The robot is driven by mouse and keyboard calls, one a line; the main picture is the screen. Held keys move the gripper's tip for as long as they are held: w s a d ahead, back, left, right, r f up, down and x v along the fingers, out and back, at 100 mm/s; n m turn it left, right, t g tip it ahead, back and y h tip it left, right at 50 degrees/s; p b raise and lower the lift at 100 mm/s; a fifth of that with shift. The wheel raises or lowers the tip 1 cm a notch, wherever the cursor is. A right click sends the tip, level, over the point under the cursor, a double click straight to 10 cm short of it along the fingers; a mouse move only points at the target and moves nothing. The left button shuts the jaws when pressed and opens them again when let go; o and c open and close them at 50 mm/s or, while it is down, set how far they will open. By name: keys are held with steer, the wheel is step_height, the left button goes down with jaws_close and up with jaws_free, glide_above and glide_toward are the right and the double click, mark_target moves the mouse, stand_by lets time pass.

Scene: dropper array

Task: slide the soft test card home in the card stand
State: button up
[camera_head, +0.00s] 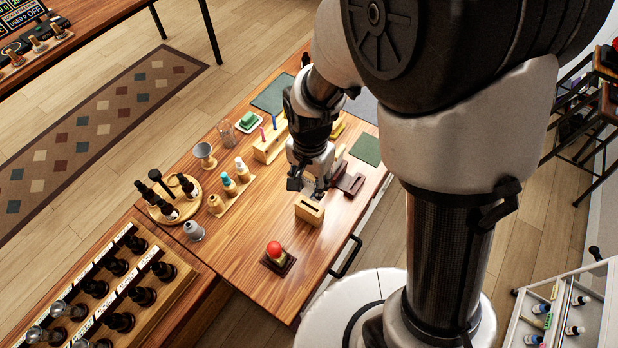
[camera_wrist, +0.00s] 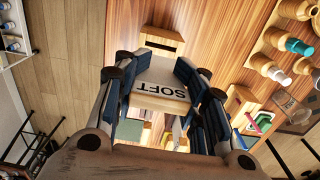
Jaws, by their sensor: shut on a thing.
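My gripper (camera_head: 313,186) is shut on the soft test card (camera_wrist: 160,76), a pale card whose printed word SOFT reads upside down in the wrist view. The gripper's fingers (camera_wrist: 152,80) stand on both sides of the card, with a light wooden strip along its lower edge there. In the head view the card is mostly hidden by the gripper. The card stand (camera_head: 308,211), a light wooden block with a dark slot, stands just in front of the gripper. It also shows in the wrist view (camera_wrist: 164,35), beyond the card's far edge; I cannot tell whether they touch.
A dark brown slotted block (camera_head: 350,184) lies right of the gripper. A red button (camera_head: 274,249) on a dark base stands near the front. Left are a rack of small bottles (camera_head: 231,188) and a round tray (camera_head: 172,203). The tabletop between stand and button is clear.

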mark_target(310, 191)
steer(key=shift+w+f+b, duration=0.1)
steer(key=shift+f+b, duration=1.65)
steer(key=shift+f, duration=0.4)
steer(key=shift+f+b, duration=1.5)
steer(key=shift+f, duration=0.35)
steer(key=o, duration=1.1)
steer(key=shift+o, duration=0.2)
steer(key=shift+r, duration=0.15)
